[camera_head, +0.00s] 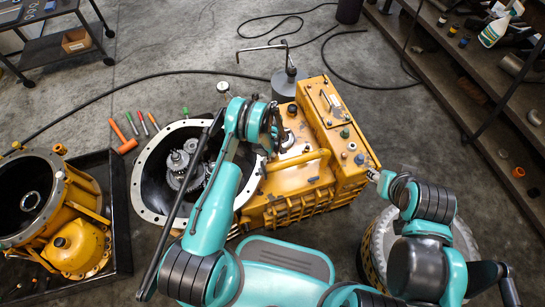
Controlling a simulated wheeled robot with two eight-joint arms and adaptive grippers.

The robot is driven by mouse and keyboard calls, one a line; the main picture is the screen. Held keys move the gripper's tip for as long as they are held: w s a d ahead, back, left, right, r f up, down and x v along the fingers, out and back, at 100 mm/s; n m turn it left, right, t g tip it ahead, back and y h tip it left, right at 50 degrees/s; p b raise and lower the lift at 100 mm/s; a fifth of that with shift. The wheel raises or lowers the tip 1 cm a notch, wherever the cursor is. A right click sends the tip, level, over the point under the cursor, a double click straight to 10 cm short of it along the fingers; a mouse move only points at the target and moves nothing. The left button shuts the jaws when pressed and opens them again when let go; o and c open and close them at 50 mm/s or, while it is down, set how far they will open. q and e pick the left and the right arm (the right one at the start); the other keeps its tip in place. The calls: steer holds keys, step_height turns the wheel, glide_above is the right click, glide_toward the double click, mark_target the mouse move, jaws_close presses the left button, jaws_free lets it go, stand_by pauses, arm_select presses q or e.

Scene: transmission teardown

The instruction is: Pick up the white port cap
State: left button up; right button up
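The yellow transmission housing (300,184) stands in the middle of the floor with its open bell end to the left. On top of its right block is a small pale cap (352,146), likely the white port cap, between a green cap (345,132) and a blue cap (359,158). My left gripper (280,131) is over the middle of the housing, left of these caps; its finger opening is too small to make out. My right gripper (372,174) is small in view at the right edge of the housing, close to the blue cap; its fingers are unclear.
A second yellow housing (78,247) sits in a black tray (122,215) at left. Orange-handled tools (122,137) lie on the floor. Shelves (470,95) with a spray bottle (497,28) stand at right. A tire (378,245) is beneath my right arm. Cables cross the floor behind.

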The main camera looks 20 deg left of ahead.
arm_select(q)
steer(key=shift+r, duration=0.1)
jaws_close()
